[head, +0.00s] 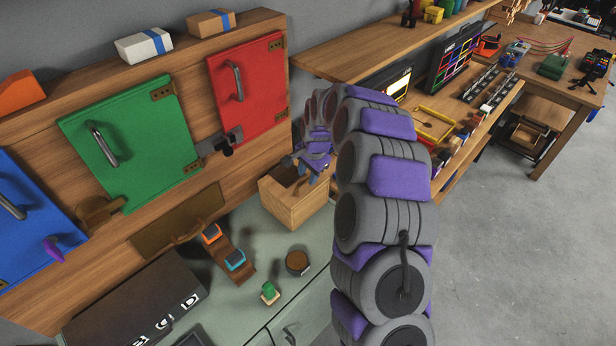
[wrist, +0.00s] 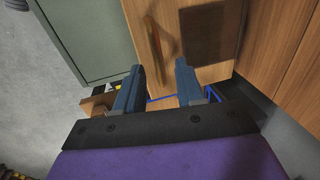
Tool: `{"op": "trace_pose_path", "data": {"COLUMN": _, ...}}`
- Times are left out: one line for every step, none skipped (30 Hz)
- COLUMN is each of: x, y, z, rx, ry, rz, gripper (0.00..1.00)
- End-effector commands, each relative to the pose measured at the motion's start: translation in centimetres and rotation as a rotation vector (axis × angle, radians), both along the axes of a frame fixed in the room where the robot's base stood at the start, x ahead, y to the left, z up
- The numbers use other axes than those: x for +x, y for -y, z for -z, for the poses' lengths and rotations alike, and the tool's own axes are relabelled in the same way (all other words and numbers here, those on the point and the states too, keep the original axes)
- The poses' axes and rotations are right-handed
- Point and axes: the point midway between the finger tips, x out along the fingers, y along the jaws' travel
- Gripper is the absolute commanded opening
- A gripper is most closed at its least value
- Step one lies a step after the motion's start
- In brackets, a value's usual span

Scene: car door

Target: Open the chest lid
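A light wooden box (head: 295,207) stands on the grey-green counter, with a dark area showing at its top. I cannot tell for sure whether it is the chest or how its lid stands. My gripper (head: 302,178) is over the box in the head view, partly hidden by my arm. In the wrist view my gripper (wrist: 160,65) is open, with its two blue fingers apart and nothing seen held between them. Light wood with a brown handle-like piece (wrist: 156,48) lies beyond the fingertips. Contact cannot be told.
A green door (head: 150,135), a red door (head: 262,105) and a blue door (head: 25,215) are on the wooden panel. A black case (head: 140,305), a round dark piece (head: 298,262) and small blocks lie on the counter (head: 285,240). Shelves stand at right.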

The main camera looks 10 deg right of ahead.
Motion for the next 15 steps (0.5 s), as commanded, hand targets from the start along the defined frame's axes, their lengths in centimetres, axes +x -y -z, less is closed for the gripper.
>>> {"op": "trace_pose_path", "data": {"x": 0.04, "y": -0.07, "z": 0.53, "rx": 0.000, "ry": -0.001, "rz": 0.000, "gripper": 0.38}}
{"op": "trace_pose_path", "data": {"x": 0.07, "y": -0.05, "z": 0.71, "rx": 0.001, "ry": -0.001, "rz": 0.000, "gripper": 0.38}}
{"op": "trace_pose_path", "data": {"x": 0.12, "y": -0.03, "z": 0.90, "rx": 0.001, "ry": -0.001, "rz": 0.000, "gripper": 0.38}}
{"op": "trace_pose_path", "data": {"x": 0.15, "y": -0.02, "z": 1.02, "rx": 0.001, "ry": 0.000, "rz": 0.000, "gripper": 0.38}}
{"op": "trace_pose_path", "data": {"x": 0.17, "y": -0.02, "z": 1.11, "rx": 0.001, "ry": 0.000, "rz": 0.000, "gripper": 0.38}}
{"op": "trace_pose_path", "data": {"x": 0.19, "y": -0.02, "z": 1.18, "rx": 0.001, "ry": 0.000, "rz": 0.000, "gripper": 0.38}}
{"op": "trace_pose_path", "data": {"x": 0.20, "y": 0.00, "z": 1.21, "rx": 0.002, "ry": 0.001, "rz": 0.001, "gripper": 0.38}}
{"op": "trace_pose_path", "data": {"x": 0.20, "y": 0.02, "z": 1.23, "rx": 0.002, "ry": 0.001, "rz": 0.001, "gripper": 0.38}}
{"op": "trace_pose_path", "data": {"x": 0.20, "y": 0.07, "z": 1.24, "rx": 0.002, "ry": 0.001, "rz": 0.001, "gripper": 0.38}}
{"op": "trace_pose_path", "data": {"x": 0.21, "y": 0.10, "z": 1.22, "rx": 0.003, "ry": 0.000, "rz": 0.001, "gripper": 0.38}}
{"op": "trace_pose_path", "data": {"x": 0.21, "y": 0.12, "z": 1.22, "rx": 0.003, "ry": 0.001, "rz": 0.001, "gripper": 0.38}}
{"op": "trace_pose_path", "data": {"x": 0.21, "y": 0.11, "z": 1.21, "rx": 0.003, "ry": 0.000, "rz": 0.001, "gripper": 0.38}}
{"op": "trace_pose_path", "data": {"x": 0.21, "y": 0.11, "z": 1.21, "rx": 0.003, "ry": 0.000, "rz": 0.001, "gripper": 0.38}}
{"op": "trace_pose_path", "data": {"x": 0.22, "y": 0.09, "z": 1.21, "rx": 0.002, "ry": 0.001, "rz": 0.001, "gripper": 0.37}}
{"op": "trace_pose_path", "data": {"x": 0.21, "y": 0.05, "z": 1.21, "rx": 0.002, "ry": 0.001, "rz": 0.001, "gripper": 0.33}}
